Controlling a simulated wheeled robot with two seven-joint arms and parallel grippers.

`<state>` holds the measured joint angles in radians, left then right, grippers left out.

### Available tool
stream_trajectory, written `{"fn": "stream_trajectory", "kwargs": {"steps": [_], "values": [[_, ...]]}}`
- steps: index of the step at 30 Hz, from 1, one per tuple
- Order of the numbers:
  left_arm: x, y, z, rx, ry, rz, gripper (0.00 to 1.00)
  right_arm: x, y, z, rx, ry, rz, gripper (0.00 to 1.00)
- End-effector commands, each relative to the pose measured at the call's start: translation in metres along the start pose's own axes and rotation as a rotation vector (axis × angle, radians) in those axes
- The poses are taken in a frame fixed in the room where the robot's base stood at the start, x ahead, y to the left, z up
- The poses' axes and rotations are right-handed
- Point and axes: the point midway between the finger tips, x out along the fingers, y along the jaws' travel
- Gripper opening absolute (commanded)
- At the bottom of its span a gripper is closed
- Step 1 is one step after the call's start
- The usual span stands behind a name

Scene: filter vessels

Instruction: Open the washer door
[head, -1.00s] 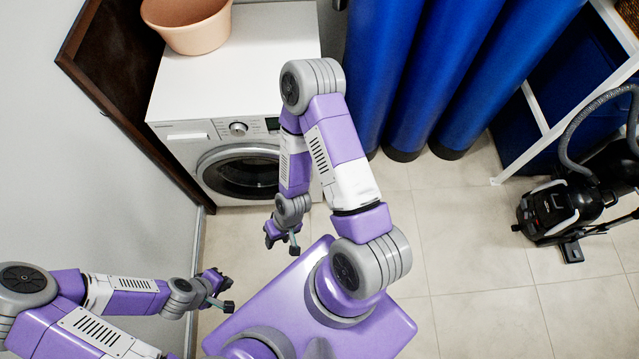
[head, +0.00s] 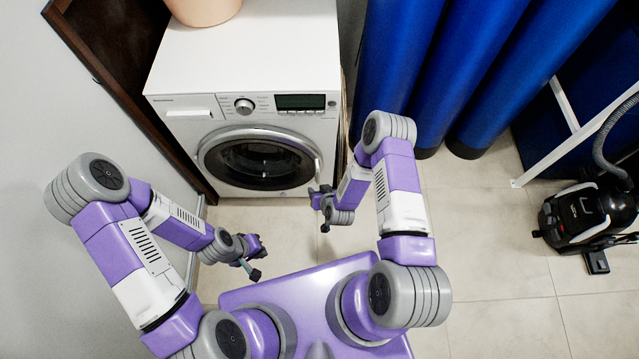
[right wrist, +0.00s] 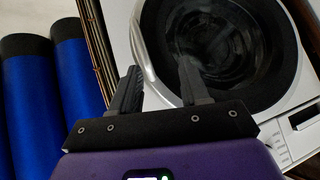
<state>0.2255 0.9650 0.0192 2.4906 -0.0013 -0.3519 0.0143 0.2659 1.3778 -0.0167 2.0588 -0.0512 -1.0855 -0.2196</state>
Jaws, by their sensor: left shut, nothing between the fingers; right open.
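The white washer (head: 245,60) stands at the back, left of centre in the head view. Its round front door (head: 262,160), with a silver ring and dark glass, looks closed. My right gripper (head: 319,198) is at the lower right of the door. In the right wrist view the right gripper (right wrist: 158,85) is open and empty, its fingers near the silver rim of the door (right wrist: 145,60); I cannot tell whether they touch it. My left gripper (head: 254,262) is shut and empty, below and in front of the door, apart from the washer.
A peach basin (head: 203,8) sits on the washer. Several blue cylinders (head: 400,60) stand right of it. A black vacuum cleaner (head: 585,213) is at the far right. A dark wooden frame (head: 120,90) and a wall close off the left. Tiled floor (head: 490,240) is free at right.

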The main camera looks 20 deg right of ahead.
Motion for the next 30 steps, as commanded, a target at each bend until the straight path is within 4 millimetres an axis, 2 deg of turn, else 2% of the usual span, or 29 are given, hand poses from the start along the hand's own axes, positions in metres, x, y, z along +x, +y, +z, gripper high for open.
{"fn": "stream_trajectory", "kwargs": {"steps": [1,3,6,13,24,30], "values": [[0.024,-0.009,-0.001,0.000,0.000,0.000,0.00,0.030,0.009,0.014,-0.026,0.076,0.020,0.45],[0.037,-0.014,-0.002,0.000,0.000,0.000,0.00,0.051,0.018,0.016,-0.063,0.180,0.049,0.45],[0.052,-0.019,-0.002,0.001,0.000,0.000,0.00,0.070,0.026,0.017,-0.105,0.298,0.085,0.45],[0.064,-0.024,-0.003,0.001,0.001,0.001,0.00,0.085,0.033,0.015,-0.149,0.422,0.125,0.45],[0.086,-0.032,-0.004,0.001,0.001,0.001,0.00,0.134,0.038,-0.008,-0.148,0.429,0.127,0.45],[0.091,-0.034,-0.004,0.001,0.001,0.001,0.00,0.148,0.040,-0.016,-0.149,0.426,0.126,0.45]]}}
